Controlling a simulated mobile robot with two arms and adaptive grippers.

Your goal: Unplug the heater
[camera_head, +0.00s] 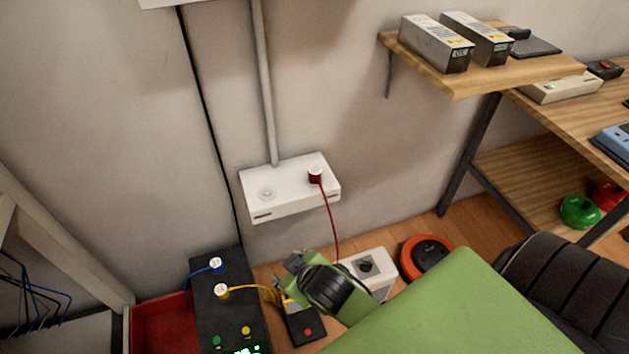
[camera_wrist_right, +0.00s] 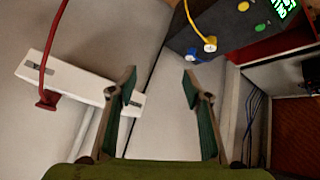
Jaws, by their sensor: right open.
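A white wall socket box (camera_head: 290,187) has one empty round outlet on its left and a dark red plug (camera_head: 315,176) seated on its right. A red cable (camera_head: 329,219) runs down from the plug towards a white box with a dark knob (camera_head: 372,266), partly behind my arm; whether this is the heater I cannot tell. My right gripper (camera_head: 284,280) is below the socket box. In the right wrist view it is open (camera_wrist_right: 159,86) and empty, with the socket box (camera_wrist_right: 66,76) and red plug (camera_wrist_right: 47,99) to its left, apart from the fingers. My left gripper is not in view.
A black box (camera_head: 222,290) with blue and yellow cables stands left of the gripper, beside a red container (camera_head: 160,322). A black cable (camera_head: 205,110) runs down the wall. An orange-black disc (camera_head: 427,256) lies on the floor. A wooden shelf (camera_head: 480,75) is at upper right.

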